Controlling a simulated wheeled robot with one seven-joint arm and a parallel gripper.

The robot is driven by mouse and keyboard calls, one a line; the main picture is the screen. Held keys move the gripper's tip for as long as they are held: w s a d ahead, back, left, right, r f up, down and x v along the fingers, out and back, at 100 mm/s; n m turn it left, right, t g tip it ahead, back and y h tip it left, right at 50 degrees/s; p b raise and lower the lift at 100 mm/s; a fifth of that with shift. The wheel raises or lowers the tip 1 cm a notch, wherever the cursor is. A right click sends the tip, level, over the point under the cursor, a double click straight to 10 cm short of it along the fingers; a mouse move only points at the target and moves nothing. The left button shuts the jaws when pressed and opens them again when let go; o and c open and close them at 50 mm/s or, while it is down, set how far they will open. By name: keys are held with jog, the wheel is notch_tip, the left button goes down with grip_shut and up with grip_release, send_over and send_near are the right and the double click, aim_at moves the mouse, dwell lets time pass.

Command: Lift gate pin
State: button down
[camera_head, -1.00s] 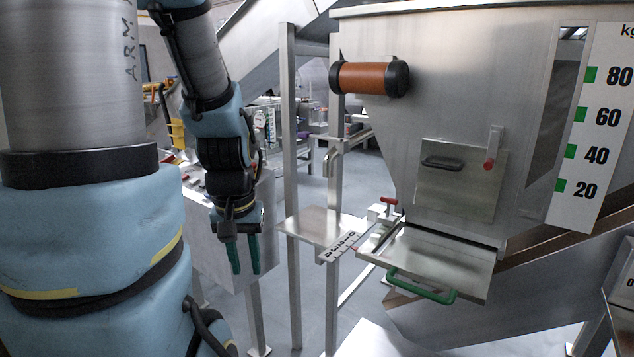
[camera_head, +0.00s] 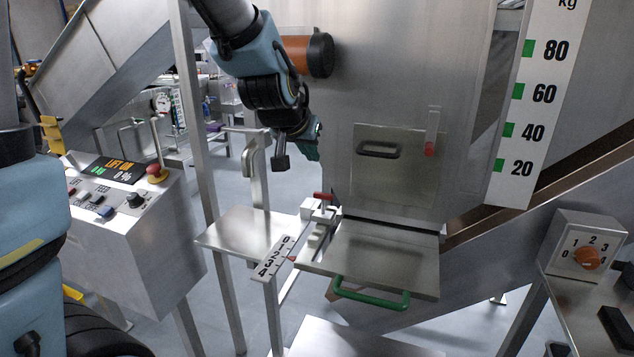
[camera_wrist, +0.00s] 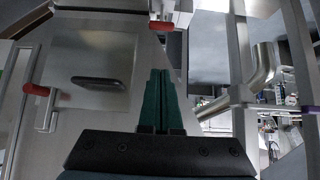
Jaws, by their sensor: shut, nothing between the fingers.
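The gate pin has a small red handle (camera_head: 322,197) and stands on a pale block beside the slide gate (camera_head: 375,255). In the wrist view its red handle (camera_wrist: 150,5) shows at the top edge, beyond the fingertips. My gripper (camera_head: 313,153) is in front of the hopper, above the pin and apart from it. In the wrist view its two green fingers (camera_wrist: 160,78) lie together, shut and empty. In the head view the gripper is partly hidden by the wrist.
The hopper hatch (camera_head: 398,175) has a dark handle and a red-tipped lever (camera_head: 430,140). A green gate handle (camera_head: 370,295) sticks out in front. A bent pipe (camera_head: 252,165) and a steel post (camera_head: 200,150) stand left of the gripper. A control box (camera_head: 125,220) is at left.

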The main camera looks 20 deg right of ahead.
jog(key=p+x, duration=0.2)
jog(key=x, duration=0.7)
jog(key=p, duration=0.1)
send_over(323, 206)
jog(key=a, duration=0.1)
jog(key=shift+s+f, duration=0.2)
jog(key=shift+f, duration=0.9)
jog(key=shift+s+f, duration=0.15)
jog(key=shift+f, duration=1)
